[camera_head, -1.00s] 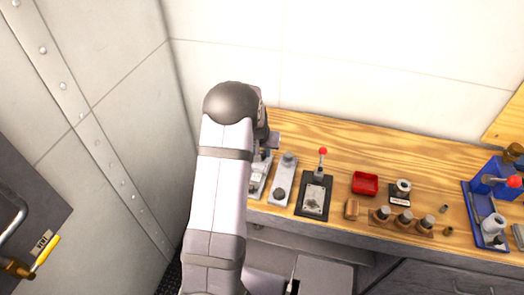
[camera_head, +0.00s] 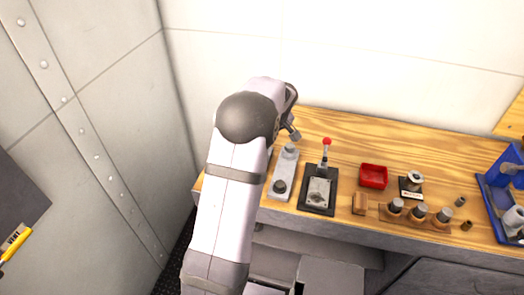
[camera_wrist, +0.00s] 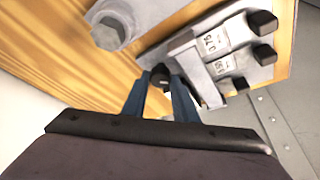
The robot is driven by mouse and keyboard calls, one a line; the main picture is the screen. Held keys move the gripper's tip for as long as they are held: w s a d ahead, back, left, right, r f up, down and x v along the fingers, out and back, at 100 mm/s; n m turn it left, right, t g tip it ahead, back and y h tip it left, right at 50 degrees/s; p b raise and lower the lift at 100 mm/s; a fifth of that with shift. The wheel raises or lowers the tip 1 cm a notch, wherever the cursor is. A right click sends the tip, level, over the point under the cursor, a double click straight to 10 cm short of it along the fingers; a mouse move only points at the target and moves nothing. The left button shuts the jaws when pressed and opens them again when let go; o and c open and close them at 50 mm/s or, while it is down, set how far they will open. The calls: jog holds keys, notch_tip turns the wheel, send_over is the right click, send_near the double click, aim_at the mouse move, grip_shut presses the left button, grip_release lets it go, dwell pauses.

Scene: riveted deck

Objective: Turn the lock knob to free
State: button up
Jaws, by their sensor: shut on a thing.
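In the wrist view, a small dark knob (camera_wrist: 160,74) shows between the fingertips of my gripper (camera_wrist: 162,88). The blue fingers are shut on it. The knob is at the edge of a grey panel (camera_wrist: 185,58) with two pale labels and several black tabs. The label text is upside down and too small to read surely, so the knob's setting cannot be told. In the head view, my arm hides this panel and my fingers.
A grey plate (camera_head: 285,170) with a round boss and a dark knob lies right of my arm. Beyond it stand a red-balled lever unit (camera_head: 318,195), a red tray (camera_head: 373,176), a wooden block with pegs (camera_head: 420,219) and a blue stand (camera_head: 497,205). A wall rises behind.

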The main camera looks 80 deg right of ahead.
jog(key=n, duration=0.1)
jog(key=n+y+b, duration=0.1)
jog(key=n, duration=0.1)
jog(key=shift+s+d+n+t, duration=0.15)
jog(key=shift+n+t, duration=0.15)
jog(key=n+y+p, duration=0.1)
jog(key=n+y, duration=0.1)
jog(key=n, duration=0.2)
jog(key=shift+d+n+p, duration=0.1)
jog(key=shift+n+p, duration=0.3)
jog(key=o, duration=0.8)
jog(key=shift+r, duration=0.1)
jog(key=shift+b+v, duration=0.45)
jog(key=shift+v, duration=3.15)
jog(key=shift+s, duration=0.15)
